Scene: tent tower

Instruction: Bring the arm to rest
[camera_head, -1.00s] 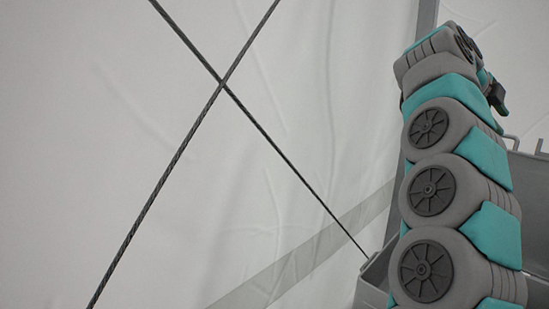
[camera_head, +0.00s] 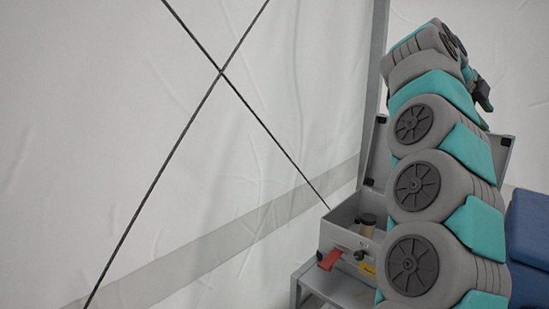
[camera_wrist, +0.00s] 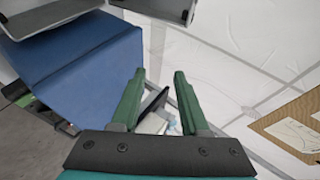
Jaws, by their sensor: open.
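My arm stands folded upright at the right of the head view, a stack of grey and teal links. My gripper shows in the wrist view (camera_wrist: 157,100) with two green fingers apart and nothing between them. In the head view the gripper is mostly hidden behind the top of the arm; only a dark part (camera_head: 482,92) shows at its right side.
An open grey case (camera_head: 340,235) with a red latch (camera_head: 329,260) sits on a grey stand (camera_head: 318,284), partly behind my arm. A blue block-like thing (camera_head: 528,245) is at the right. Crossed cables (camera_head: 221,72) run before the white tent wall. A brown board (camera_wrist: 295,125) shows in the wrist view.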

